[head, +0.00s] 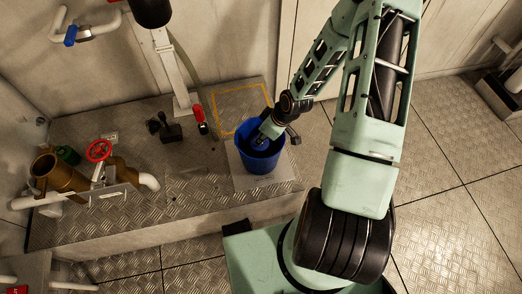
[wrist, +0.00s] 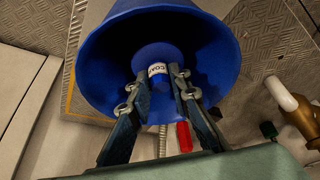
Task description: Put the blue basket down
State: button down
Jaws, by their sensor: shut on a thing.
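The blue basket (head: 261,162) is a round tub at the right part of the metal-plated bench in the head view. It appears upright over a pale plate, and I cannot tell whether its bottom touches it. In the wrist view the basket (wrist: 215,50) shows its open mouth and a blue central post (wrist: 158,55) with a white label. My gripper (wrist: 161,82) reaches into the mouth and is shut on that post. In the head view my gripper (head: 264,138) is partly hidden inside the basket. A yellow-outlined square (head: 241,88) lies on the bench just behind it.
A red-handled tool (head: 201,120) and a black fitting (head: 165,127) stand left of the basket. Farther left are a red valve wheel (head: 98,150) and brown pipework (head: 47,171). A white post (head: 174,75) rises behind. The bench's front edge is close to the basket.

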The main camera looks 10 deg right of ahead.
aim_at(263, 143)
jog(key=shift+f+b, duration=0.7)
jog(key=shift+f, duration=1.95)
jog(key=shift+f, duration=0.1)
jog(key=shift+f, duration=0.15)
jog(key=c, duration=1.8)
grip_release()
jog(key=shift+o, duration=0.2)
jog(key=shift+r, duration=0.25)
jog(key=shift+d+r, duration=0.1)
jog(key=shift+r, duration=0.2)
jog(key=p+v, duration=0.4)
jog(key=v, duration=0.7)
jog(key=shift+s, duration=0.15)
